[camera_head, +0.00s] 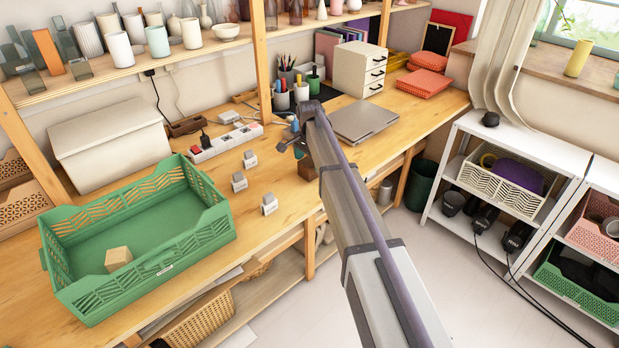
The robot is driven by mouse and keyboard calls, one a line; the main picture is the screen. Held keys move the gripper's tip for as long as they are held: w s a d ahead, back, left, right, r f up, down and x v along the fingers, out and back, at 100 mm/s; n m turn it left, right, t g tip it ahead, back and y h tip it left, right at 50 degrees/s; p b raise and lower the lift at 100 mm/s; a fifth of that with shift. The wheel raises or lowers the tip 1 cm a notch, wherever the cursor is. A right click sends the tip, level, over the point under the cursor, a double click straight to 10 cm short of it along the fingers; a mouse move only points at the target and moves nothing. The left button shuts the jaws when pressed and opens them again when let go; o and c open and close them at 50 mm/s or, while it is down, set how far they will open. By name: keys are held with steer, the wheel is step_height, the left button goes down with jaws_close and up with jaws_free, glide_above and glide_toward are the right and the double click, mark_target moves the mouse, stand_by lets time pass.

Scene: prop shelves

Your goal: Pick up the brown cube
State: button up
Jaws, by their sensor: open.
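A dark brown cube (306,169) sits on the wooden workbench near its front edge, partly hidden by my arm. My gripper (290,149) is at the end of the arm, just above and to the left of this cube in the picture. It is small here; its jaws look open and I see nothing between them. I cannot tell how far it is from the cube. A light tan wooden cube (118,258) lies inside the green crate (205,240) at the left.
Several small grey blocks (239,182) stand left of my gripper, with a power strip (225,143) behind them. A closed laptop (362,121) lies to the right. Pen cups (282,100) stand behind. A shelf post (262,60) rises at the back.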

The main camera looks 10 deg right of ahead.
step_height(320, 180, down, 2)
steer(key=shift+f+b, duration=0.1)
steer(key=shift+b, duration=0.2)
steer(key=shift+r, duration=0.3)
steer(key=c, duration=1)
steer(key=shift+p, duration=0.3)
steer(key=shift+c, duration=0.2)
